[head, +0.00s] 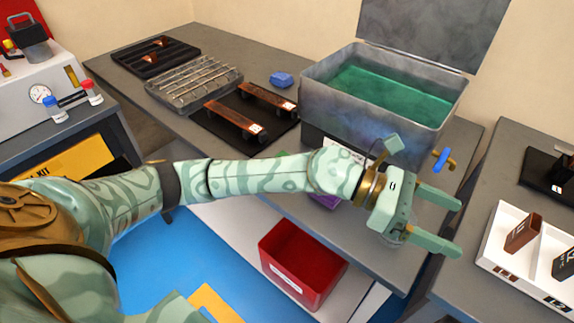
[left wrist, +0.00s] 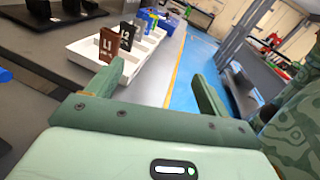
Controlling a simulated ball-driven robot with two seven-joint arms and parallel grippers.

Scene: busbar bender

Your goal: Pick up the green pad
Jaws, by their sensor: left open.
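A small sliver of green (head: 283,153), which looks like the green pad, shows just above my left forearm in the head view. Most of it is hidden behind the arm. My left gripper (head: 456,227) is open and empty, at the right end of the bench, well to the right of that sliver. Its fingers point right, toward the gap between the bench and the right-hand table. In the left wrist view the open fingers (left wrist: 157,75) have nothing between them, and no green pad is seen there. My right gripper is not in view.
A blue pad (head: 281,79) lies by the grey tank (head: 385,120) of green liquid, whose valve (head: 443,160) is near my gripper. A purple pad (head: 326,201) is partly hidden below my arm. A white labelled tray (head: 488,252) stands right; a red bin (head: 302,268) sits below.

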